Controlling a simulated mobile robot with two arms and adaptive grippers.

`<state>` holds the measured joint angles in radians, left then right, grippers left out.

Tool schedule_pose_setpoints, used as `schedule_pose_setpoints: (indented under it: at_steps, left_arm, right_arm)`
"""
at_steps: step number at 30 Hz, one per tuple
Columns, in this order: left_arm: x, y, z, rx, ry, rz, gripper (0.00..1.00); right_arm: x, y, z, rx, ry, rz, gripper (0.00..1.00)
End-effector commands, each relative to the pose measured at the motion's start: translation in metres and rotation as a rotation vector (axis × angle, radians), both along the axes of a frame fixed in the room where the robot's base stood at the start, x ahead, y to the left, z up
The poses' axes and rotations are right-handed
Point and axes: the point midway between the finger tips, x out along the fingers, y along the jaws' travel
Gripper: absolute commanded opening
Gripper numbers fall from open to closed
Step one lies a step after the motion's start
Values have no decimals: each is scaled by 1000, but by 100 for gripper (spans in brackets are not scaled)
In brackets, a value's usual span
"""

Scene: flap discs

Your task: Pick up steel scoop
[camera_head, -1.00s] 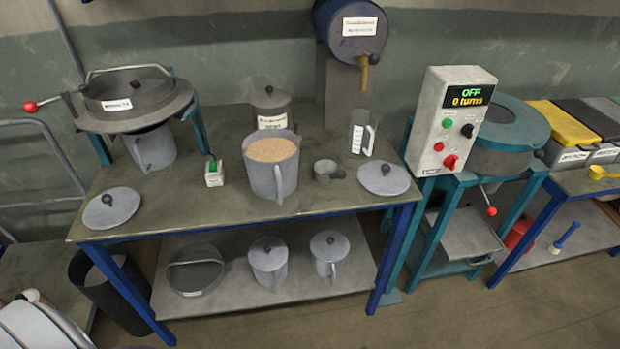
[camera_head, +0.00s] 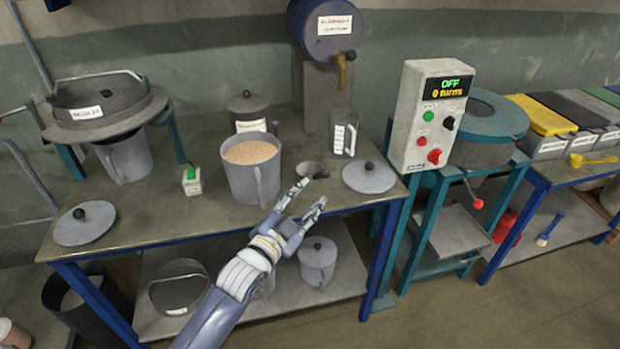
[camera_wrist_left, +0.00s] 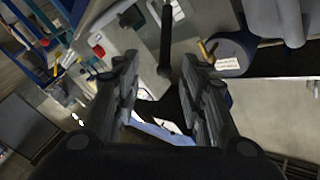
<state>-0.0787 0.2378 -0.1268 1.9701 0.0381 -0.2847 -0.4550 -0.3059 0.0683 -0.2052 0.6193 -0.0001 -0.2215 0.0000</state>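The steel scoop (camera_head: 309,169) is a small grey cup with a dark knob on the workbench, right of the pitcher of tan powder (camera_head: 252,151). My left gripper (camera_head: 312,193) reaches over the bench's front edge from below. Its two fingers are spread and empty, just in front of the scoop and apart from it in the picture. In the left wrist view the open fingers (camera_wrist_left: 160,88) show with a gap between them. A dark rod with a rounded end (camera_wrist_left: 164,50) shows beyond the gap; I cannot tell if it is the scoop's handle. My right gripper is not in view.
A lidded pot (camera_head: 249,113) is at the back. The control box (camera_head: 431,120) rises right of the bench.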

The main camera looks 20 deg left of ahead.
Motion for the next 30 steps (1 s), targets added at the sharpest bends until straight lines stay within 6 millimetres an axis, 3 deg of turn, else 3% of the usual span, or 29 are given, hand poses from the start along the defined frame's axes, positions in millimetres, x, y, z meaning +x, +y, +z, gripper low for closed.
schedule_pose_setpoints:
  at_steps: [6,14,24,30]
  left_arm:
    - [34,-5,2,-2,0,-1,39]
    - [52,-6,1,-1,0,0,39]
    - [93,-5,0,-3,1,-1,39]
    - [99,-6,-1,-3,2,-1,39]
  right_arm:
    - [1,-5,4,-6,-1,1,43]
    - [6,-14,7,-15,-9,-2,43]
    - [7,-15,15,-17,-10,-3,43]
    - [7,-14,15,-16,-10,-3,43]
